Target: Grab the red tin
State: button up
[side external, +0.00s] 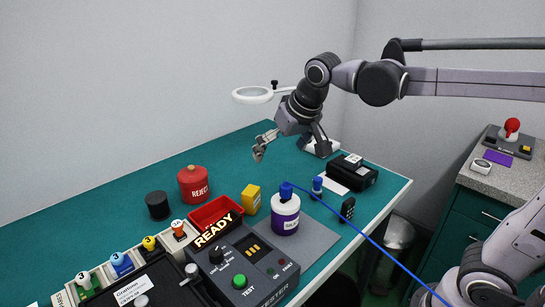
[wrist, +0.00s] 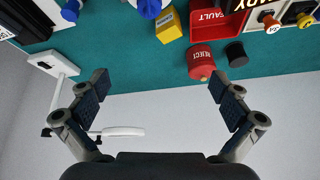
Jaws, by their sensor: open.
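The red tin (side external: 194,185), labelled REJECT, stands upright on the green bench in the side external view, near the wall. It also shows in the wrist view (wrist: 201,60), upper right of centre, between the line of my fingers but farther off. My gripper (side external: 264,146) is above the bench, to the right of the tin and apart from it. In the wrist view my gripper (wrist: 158,90) has its two fingers spread wide with nothing between them.
A black cylinder (side external: 158,205) stands just left of the tin, and a red FAULT bin (side external: 216,212) is in front. A yellow block (side external: 251,199) and a white bottle (side external: 285,215) with a blue cable stand to the right. A magnifier lamp (side external: 253,95) is behind my gripper.

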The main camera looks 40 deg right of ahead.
jog(key=w+a+r+m, duration=0.1)
jog(key=w+a, duration=0.2)
jog(key=w, duration=0.5)
jog(key=m+g+h, duration=0.2)
jog(key=m, duration=0.2)
send_over(191, 177)
jog(key=s+a, duration=0.1)
notch_tip(191, 177, down, 9)
jog(key=shift+w+a+f+m, duration=0.2)
jog(key=shift+a+f+m, duration=0.1)
jog(key=shift+f, duration=0.1)
jog(key=shift+s+d+x, duration=0.15)
jog(key=shift+x, duration=2.4)
jog(key=shift+s+d+x, duration=0.15)
jog(key=shift+x, duration=2.4)
jog(key=c, duration=1.2)
